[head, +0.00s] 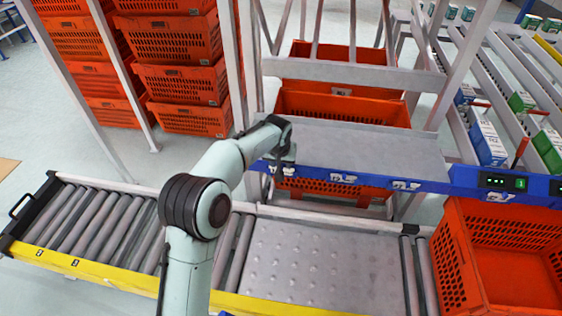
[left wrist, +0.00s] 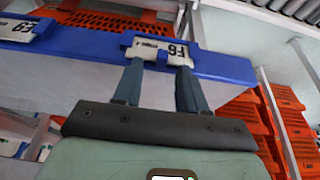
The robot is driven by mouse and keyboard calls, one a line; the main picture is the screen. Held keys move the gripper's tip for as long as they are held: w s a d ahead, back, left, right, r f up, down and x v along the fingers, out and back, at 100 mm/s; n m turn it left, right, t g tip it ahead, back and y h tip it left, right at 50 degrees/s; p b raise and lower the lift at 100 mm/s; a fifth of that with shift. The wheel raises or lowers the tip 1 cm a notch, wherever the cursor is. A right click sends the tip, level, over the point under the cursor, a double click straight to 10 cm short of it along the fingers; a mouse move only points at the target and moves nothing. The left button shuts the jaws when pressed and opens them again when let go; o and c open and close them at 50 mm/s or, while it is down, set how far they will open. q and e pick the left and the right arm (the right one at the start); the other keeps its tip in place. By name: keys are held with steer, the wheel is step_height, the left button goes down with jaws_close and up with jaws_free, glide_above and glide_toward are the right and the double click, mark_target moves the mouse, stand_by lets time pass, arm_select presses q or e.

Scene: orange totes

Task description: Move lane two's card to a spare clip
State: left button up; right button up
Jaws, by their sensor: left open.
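A blue rail (head: 375,184) along the front edge of a grey shelf carries several white label cards in holders. My left gripper (head: 284,165) is at the rail's left end, over the leftmost card (head: 278,171). In the left wrist view, my left gripper (left wrist: 160,66) is open, its two dark fingers reaching a white card (left wrist: 158,46) with black characters, seen upside down. I cannot tell whether the fingers touch it. A second card (left wrist: 20,29) sits further left on the rail. In the head view, other cards include a middle one (head: 343,178) and one to its right (head: 406,185).
A roller conveyor (head: 100,222) with a yellow edge runs below the rail. An orange tote (head: 453,255) stands at the right. Orange totes (head: 178,84) are stacked at the back left. Green and white boxes (head: 487,143) stand on the right racks. The grey shelf (head: 365,148) is bare.

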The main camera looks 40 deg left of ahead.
arm_select(q)
steer(key=p+v, duration=0.2)
steer(key=v, duration=1.1)
steer(key=shift+r, duration=0.15)
arm_select(e)
steer(key=shift+s+a+r, duration=0.1)
steer(key=shift+s+r, duration=0.2)
steer(key=shift+r, duration=0.3)
steer(key=shift+s+a+r, duration=0.1)
steer(key=shift+s+r, duration=0.15)
steer(key=shift+r, duration=0.3)
arm_select(q)
steer(key=shift+s, duration=0.1)
